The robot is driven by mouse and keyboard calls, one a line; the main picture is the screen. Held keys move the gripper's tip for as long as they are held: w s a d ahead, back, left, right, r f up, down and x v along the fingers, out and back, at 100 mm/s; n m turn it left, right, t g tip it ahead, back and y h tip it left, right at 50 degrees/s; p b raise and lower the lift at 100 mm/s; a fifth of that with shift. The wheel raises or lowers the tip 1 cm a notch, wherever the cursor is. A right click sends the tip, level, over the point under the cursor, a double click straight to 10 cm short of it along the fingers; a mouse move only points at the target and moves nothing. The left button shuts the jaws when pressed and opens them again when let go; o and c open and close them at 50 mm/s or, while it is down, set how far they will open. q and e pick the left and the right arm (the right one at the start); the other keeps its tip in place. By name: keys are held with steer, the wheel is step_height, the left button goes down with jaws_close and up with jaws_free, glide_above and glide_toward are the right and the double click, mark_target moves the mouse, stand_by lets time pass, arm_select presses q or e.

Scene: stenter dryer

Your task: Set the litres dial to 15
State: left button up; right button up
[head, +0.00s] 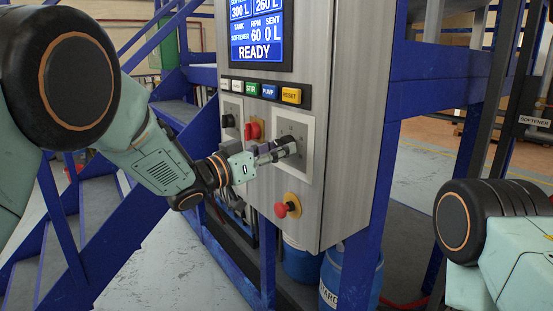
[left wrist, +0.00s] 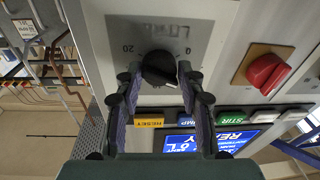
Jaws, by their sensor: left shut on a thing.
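The litres dial (left wrist: 160,68) is a round black knob on a pale square plate (left wrist: 205,35), seen upside down in the left wrist view. The plate carries large lettering, with a 20 at the dial's left and a 0 at its right. A pale mark shows on the dial's lower right side in that view. My left gripper (left wrist: 157,75) is shut on the dial, one finger on each side. My right gripper is out of view.
A red rotary switch (head: 253,130) sits left of the dial, and a red stop button (head: 287,208) below. Above are push-buttons, including yellow RESET (head: 291,95), and a blue display (head: 257,30) reading READY and SENT 0 L. Blue posts (head: 375,195) stand beside the cabinet.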

arm_select(q)
steer(key=shift+w+a+m+g+h+b, duration=0.15)
steer(key=shift+m+g+b, duration=0.4)
steer(key=shift+m+b, duration=3.25)
steer(key=shift+d+m+g+h+b, duration=0.1)
steer(key=shift+m+g+h+b, duration=0.35)
steer(key=shift+m+b, duration=3.35)
steer(key=shift+w+a+m+g+b, duration=0.1)
steer(key=shift+m+g+b, duration=0.9)
steer(key=shift+m, duration=5.2)
steer(key=shift+t+b, duration=0.3)
steer(key=shift+b, duration=0.05)
steer(key=o, duration=1.1)
steer(key=shift+r, duration=0.1)
steer(key=shift+o, duration=0.2)
steer(key=shift+s+a+r, duration=0.1)
steer(key=shift+s+a, duration=0.15)
steer(key=shift+a, duration=0.15)
steer(key=v, duration=1.1)
